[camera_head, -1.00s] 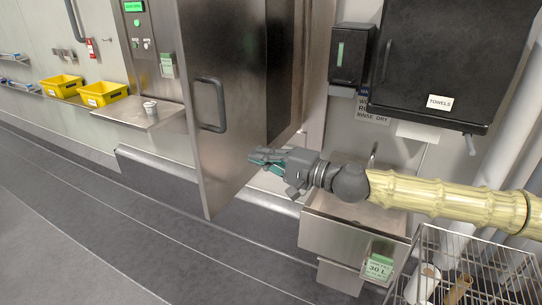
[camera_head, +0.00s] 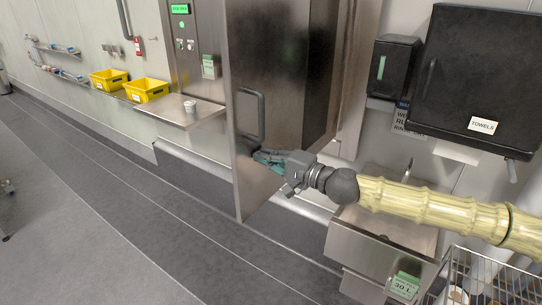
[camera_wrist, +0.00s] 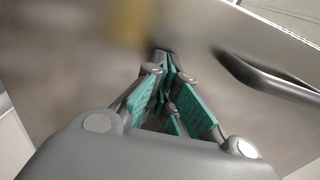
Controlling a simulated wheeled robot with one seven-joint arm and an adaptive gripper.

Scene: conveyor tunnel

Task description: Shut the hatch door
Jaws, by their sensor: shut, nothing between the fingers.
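The hatch door (camera_head: 285,70) is a tall steel panel that stands open, swung out from the wall in the head view. Its dark bar handle (camera_head: 261,115) is on the face toward me, near the door's free edge. My gripper (camera_head: 264,160) is shut and empty, in front of the door face just below the handle. In the wrist view the fingers of my gripper (camera_wrist: 168,75) point at the door's steel face (camera_wrist: 75,60), with the handle (camera_wrist: 265,80) to their right. I cannot tell whether the fingertips touch the door.
A steel sink (camera_head: 375,255) is below my arm, with a wire basket (camera_head: 490,275) at the lower right. A soap dispenser (camera_head: 392,68) and a black towel cabinet (camera_head: 475,75) hang right. A shelf with a cup (camera_head: 190,107) and yellow bins (camera_head: 147,90) are left.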

